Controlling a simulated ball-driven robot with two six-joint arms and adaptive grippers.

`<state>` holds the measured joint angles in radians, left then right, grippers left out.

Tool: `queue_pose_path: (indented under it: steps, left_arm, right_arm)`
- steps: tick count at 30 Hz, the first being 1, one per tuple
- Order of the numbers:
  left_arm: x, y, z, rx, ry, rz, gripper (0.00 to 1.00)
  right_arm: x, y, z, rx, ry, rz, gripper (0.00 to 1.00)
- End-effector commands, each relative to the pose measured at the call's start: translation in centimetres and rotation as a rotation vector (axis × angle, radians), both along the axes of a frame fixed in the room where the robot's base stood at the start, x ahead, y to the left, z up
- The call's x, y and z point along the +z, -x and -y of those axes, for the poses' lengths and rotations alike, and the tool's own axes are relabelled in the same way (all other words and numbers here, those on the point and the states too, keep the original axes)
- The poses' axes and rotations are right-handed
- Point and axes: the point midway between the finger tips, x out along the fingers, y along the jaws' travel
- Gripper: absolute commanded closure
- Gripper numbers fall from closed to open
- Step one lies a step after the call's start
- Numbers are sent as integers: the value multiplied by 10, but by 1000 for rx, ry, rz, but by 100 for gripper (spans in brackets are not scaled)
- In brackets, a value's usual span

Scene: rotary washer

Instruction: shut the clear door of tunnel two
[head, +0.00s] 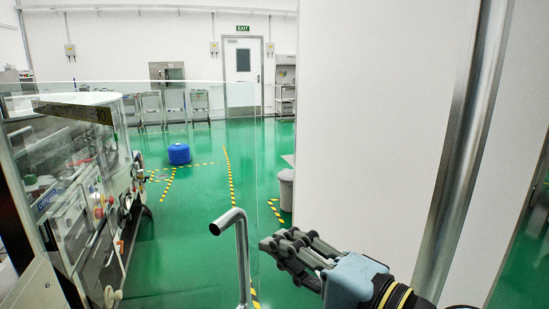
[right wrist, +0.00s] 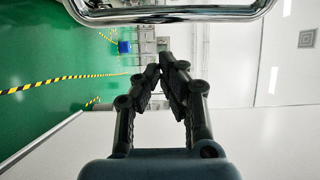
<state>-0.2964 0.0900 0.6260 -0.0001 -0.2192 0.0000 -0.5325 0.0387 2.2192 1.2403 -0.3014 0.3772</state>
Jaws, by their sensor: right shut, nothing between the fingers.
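A clear door panel (head: 205,200) stands in front of me in the head view, with the room showing through it. I cannot tell exactly how far open it is. Its bent metal tube handle (head: 241,250) rises near the bottom middle. My right gripper (head: 268,243) is just right of the handle, shut and empty, with a small gap in the picture. In the right wrist view the handle (right wrist: 165,13) crosses the top, beyond the closed fingertips (right wrist: 160,66) and apart from them. My left gripper is not in view.
A machine with clear covers and gauges (head: 85,190) stands at left. A white wall (head: 385,110) and a thick metal pole (head: 465,140) are close on the right. A blue object (head: 179,154) and a grey bin (head: 286,190) stand farther off on the green floor.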

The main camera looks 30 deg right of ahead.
Motion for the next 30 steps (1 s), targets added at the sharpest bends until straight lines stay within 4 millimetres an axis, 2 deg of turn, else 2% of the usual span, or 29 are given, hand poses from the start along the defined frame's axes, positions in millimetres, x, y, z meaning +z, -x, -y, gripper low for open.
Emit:
queue_pose_path:
  steps: [2, 6, 15, 26, 30]
  left_arm:
    - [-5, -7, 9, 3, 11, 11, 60]
    - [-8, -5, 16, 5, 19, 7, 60]
    - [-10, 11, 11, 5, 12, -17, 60]
    - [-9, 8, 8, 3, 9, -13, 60]
    - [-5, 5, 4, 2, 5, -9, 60]
  right_arm:
    - [-2, 6, -7, -2, -4, -1, 100]
    - [-1, 12, -16, -1, -2, -1, 100]
    - [0, 16, -22, 1, 2, 1, 100]
    - [1, 15, -21, 1, 2, 1, 100]
    - [2, 9, -20, 1, 3, 2, 100]
